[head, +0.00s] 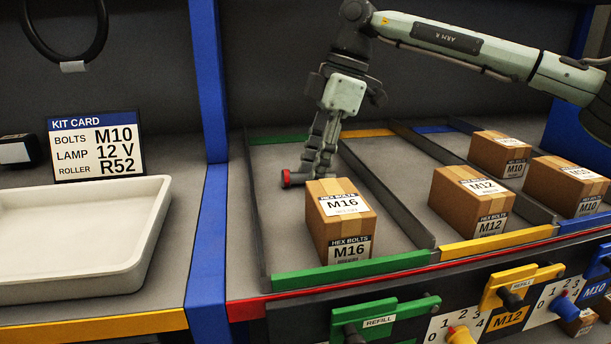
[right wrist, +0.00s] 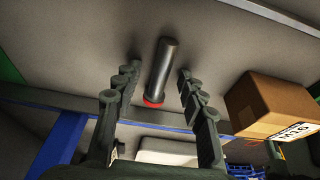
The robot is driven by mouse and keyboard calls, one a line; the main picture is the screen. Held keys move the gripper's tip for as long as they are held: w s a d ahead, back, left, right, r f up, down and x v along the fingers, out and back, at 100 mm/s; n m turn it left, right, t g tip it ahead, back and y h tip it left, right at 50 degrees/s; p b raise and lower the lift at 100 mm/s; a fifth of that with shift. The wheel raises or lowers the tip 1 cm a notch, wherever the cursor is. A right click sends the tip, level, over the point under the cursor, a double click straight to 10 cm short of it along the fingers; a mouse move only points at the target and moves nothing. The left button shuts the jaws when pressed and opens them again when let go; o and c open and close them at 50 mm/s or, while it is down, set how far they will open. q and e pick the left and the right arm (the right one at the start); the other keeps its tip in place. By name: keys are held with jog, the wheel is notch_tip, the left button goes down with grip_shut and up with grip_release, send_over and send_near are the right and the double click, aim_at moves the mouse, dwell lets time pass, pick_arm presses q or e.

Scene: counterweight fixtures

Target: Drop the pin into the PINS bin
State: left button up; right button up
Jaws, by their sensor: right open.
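The pin (right wrist: 162,70) is a dark grey cylinder with a red end. In the right wrist view it lies between the spread fingers of my right gripper (right wrist: 158,74), with a gap on each side. In the head view its red end (head: 286,178) shows on the floor of the green-fronted lane, behind the M16 box; the rest is mostly hidden by my fingers. My right gripper (head: 319,167) points down over the pin and is open. No bin labelled PINS shows in either view. My left gripper is not in view.
The M16 box (head: 322,228) stands just in front of the pin. A divider (head: 385,195) separates this lane from the M12 box (head: 448,200); M10 boxes (head: 560,187) stand further right. A blue post (head: 208,100) and white tray (head: 150,235) are at left, with a kit card (head: 97,145) behind.

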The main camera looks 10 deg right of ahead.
jog(key=shift+c, duration=0.2)
grip_shut()
jog(key=shift+r, duration=0.15)
